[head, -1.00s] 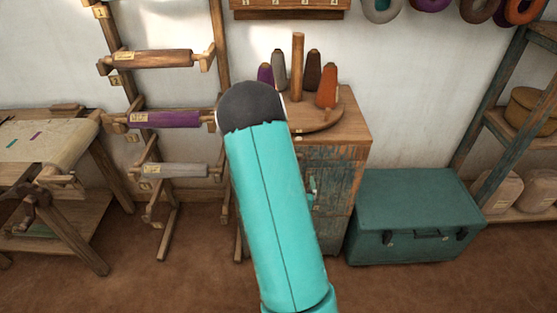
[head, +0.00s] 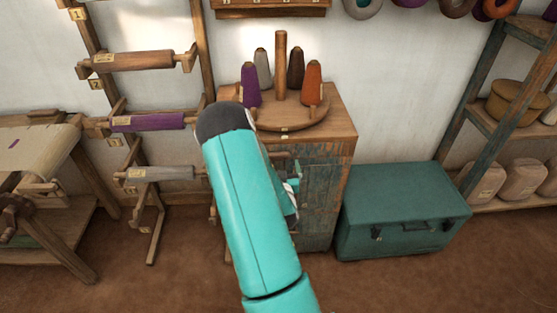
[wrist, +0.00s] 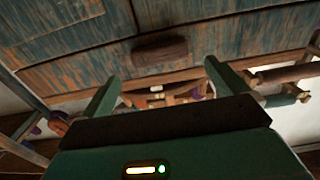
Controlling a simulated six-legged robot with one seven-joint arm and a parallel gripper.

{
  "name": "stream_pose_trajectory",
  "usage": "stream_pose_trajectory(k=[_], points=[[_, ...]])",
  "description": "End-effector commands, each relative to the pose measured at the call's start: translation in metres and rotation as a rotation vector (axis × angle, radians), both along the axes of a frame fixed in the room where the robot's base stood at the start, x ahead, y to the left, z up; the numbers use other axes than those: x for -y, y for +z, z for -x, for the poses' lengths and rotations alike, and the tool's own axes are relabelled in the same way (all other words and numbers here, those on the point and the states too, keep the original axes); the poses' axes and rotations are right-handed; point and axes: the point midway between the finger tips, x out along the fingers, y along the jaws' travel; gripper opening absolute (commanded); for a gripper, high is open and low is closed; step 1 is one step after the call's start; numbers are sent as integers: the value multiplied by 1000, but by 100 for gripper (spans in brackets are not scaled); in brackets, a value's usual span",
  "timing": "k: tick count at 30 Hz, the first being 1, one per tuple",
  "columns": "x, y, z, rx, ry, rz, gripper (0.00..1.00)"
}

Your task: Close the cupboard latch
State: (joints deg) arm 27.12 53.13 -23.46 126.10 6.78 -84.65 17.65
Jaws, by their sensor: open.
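The cupboard (head: 322,195) has worn blue-painted wooden planks and a plain wooden top. In the head view my arm covers the left part of its front, and I cannot make out the latch there. In the wrist view the cupboard front (wrist: 225,30) fills the upper part. A dark brown wooden block (wrist: 160,50), which looks like the latch, lies lengthwise across the picture near the front's wooden edge strip. My gripper (wrist: 162,70) is open, with one finger on each side of the block's line. The block appears beyond the fingertips; I cannot tell whether they touch it.
A round stand (head: 285,115) with thread cones sits on the cupboard top. A teal chest (head: 400,212) stands on the floor right of the cupboard. A roller rack (head: 150,122) stands to the left, and a shelf (head: 490,120) at the far right. The floor in front is open.

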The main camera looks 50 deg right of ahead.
Motion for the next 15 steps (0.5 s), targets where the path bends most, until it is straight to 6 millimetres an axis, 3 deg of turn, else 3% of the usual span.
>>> stream_pose_trajectory(k=[6,15], points=[[24,0,-23,-1,2,1,98],[30,0,-29,-1,2,-1,98]])
